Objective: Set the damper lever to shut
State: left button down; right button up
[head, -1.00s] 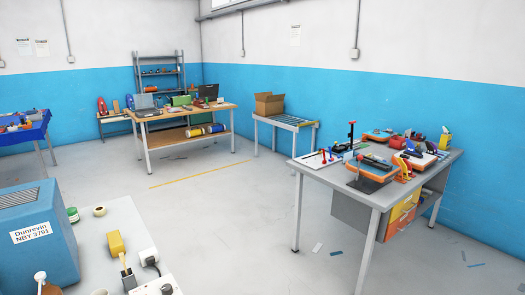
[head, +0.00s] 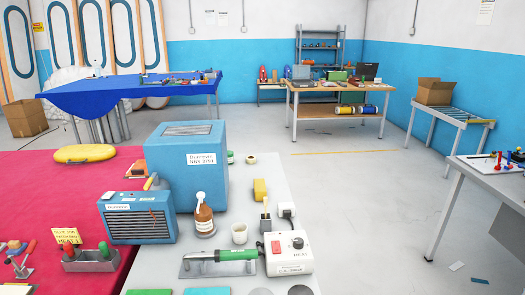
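A large blue box (head: 187,172) labelled "Dunrevin NBY 3791" stands on the grey bench in the head view. A smaller blue unit (head: 139,221) with a vent grille on its front stands before it, to the left. No lever is clearly marked as the damper lever. Neither of my grippers is in view.
A red table (head: 45,195) adjoins at left. Open floor (head: 360,200) lies to the right.

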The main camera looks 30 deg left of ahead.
aim_at(149, 182)
jog(key=j+u, duration=0.4)
jog(key=j, duration=0.15)
jog(key=j+u, duration=0.4)
jog(key=j, duration=0.15)
jog(key=i+j+u, duration=0.15)
jog(key=j+u, duration=0.2)
jog(key=j, duration=0.15)
jog(key=k+j, duration=0.15)
jog(key=j, duration=0.2)
jog(key=k+j, duration=0.1)
jog(key=j, duration=0.2)
